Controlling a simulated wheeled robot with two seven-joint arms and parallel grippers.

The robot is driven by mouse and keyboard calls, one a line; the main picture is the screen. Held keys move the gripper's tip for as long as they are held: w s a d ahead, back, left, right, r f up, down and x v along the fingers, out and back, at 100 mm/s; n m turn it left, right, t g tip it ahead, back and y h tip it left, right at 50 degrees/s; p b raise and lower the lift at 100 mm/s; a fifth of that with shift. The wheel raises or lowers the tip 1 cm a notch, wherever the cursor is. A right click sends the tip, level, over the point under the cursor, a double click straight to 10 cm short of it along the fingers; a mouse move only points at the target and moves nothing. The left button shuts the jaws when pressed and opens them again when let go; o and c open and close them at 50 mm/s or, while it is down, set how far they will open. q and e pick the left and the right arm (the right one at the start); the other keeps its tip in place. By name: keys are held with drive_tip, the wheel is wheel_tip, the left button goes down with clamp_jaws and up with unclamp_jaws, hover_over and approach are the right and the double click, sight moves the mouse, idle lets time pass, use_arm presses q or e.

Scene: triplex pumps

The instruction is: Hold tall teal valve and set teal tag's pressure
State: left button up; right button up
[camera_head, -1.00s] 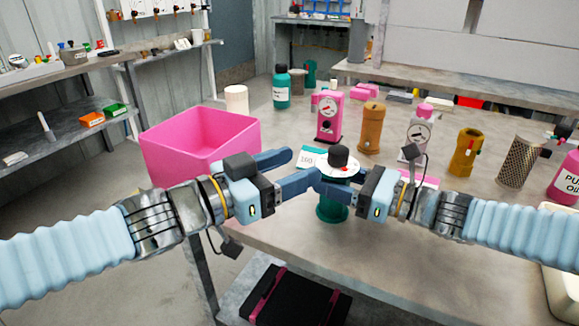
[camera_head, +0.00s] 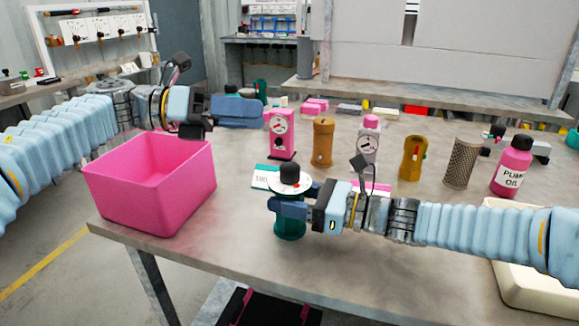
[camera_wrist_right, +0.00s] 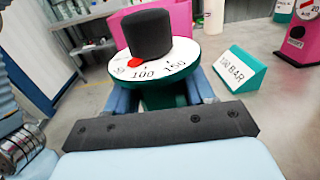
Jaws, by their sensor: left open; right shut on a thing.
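The tall teal valve (camera_head: 291,226) stands upright near the front of the table. It has a white dial (camera_head: 289,187) with a black knob (camera_head: 289,173) on top. In the right wrist view the dial (camera_wrist_right: 171,70) shows 100 and 150, with a red mark near the 100 side. My right gripper (camera_head: 283,207) is shut on the valve's body below the dial. The teal tag (camera_head: 263,178) stands just left behind the valve; in the right wrist view it (camera_wrist_right: 236,68) reads "130 BAR". My left gripper (camera_head: 240,109) is open and empty, raised behind the pink bin, away from the valve.
A pink bin (camera_head: 150,205) stands at the table's left edge. A yellow part (camera_head: 412,158), mesh cylinder (camera_head: 460,163) and pink oil bottle (camera_head: 513,168) stand right.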

sight(285, 165)
use_arm(q)
drive_tip(key=w+a+f+m+g+y, duration=0.1)
drive_tip(key=a+f+m+g+y, duration=0.3)
drive_tip(key=m, duration=0.5)
drive_tip(key=shift+t, duration=0.5)
drive_tip(key=x, duration=1.2)
drive_tip(key=shift+w+d+f, duration=0.15)
drive_tip(key=shift+w+d, duration=0.05)
drive_tip(key=shift+w, duration=0.1)
